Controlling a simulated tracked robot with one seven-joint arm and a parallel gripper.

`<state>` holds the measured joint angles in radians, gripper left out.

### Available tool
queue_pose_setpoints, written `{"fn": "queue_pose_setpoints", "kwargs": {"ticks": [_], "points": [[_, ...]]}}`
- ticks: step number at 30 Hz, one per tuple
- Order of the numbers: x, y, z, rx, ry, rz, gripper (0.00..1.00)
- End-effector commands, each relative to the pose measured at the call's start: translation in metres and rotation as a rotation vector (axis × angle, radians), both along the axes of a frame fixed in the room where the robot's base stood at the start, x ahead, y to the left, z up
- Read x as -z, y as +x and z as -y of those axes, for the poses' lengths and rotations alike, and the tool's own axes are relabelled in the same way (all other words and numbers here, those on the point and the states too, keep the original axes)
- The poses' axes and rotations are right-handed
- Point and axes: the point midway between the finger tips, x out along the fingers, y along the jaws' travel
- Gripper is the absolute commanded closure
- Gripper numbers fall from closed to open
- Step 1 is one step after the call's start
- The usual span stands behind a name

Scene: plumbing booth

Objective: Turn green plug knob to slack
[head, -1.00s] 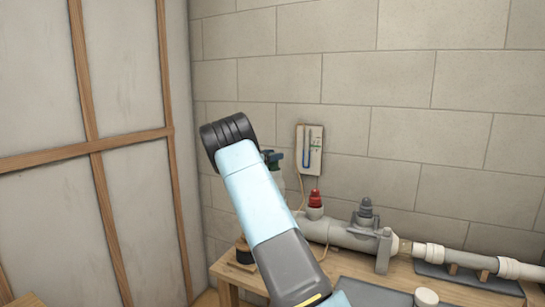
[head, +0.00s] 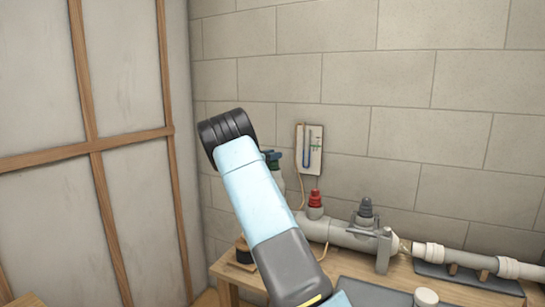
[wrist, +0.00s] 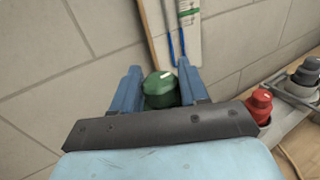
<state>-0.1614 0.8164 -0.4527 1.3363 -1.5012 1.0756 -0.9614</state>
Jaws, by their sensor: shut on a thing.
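The green plug knob (wrist: 159,93) shows in the wrist view, with a short white mark on its top. My gripper (wrist: 158,70) has its two blue fingers on either side of the knob and is shut on it. The dark palm bar hides the lower part of the knob and what it sits on.
A red plug (head: 315,200) and a grey plug (head: 365,208) stand on the grey pipe (head: 345,237), right of my arm. A gauge board (head: 309,150) hangs on the block wall. A wooden bench (head: 228,276) carries the pipework.

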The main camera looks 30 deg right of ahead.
Motion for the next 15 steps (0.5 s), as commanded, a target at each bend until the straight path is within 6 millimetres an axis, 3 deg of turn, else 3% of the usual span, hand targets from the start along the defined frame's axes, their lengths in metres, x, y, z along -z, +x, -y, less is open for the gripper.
{"fn": "queue_pose_setpoints", "kwargs": {"ticks": [7,15], "points": [[-0.0017,-0.0009,-0.0003,-0.187,-0.001,-0.001,0.87],[-0.0009,-0.0007,0.0003,-0.262,0.000,-0.002,0.86]]}}
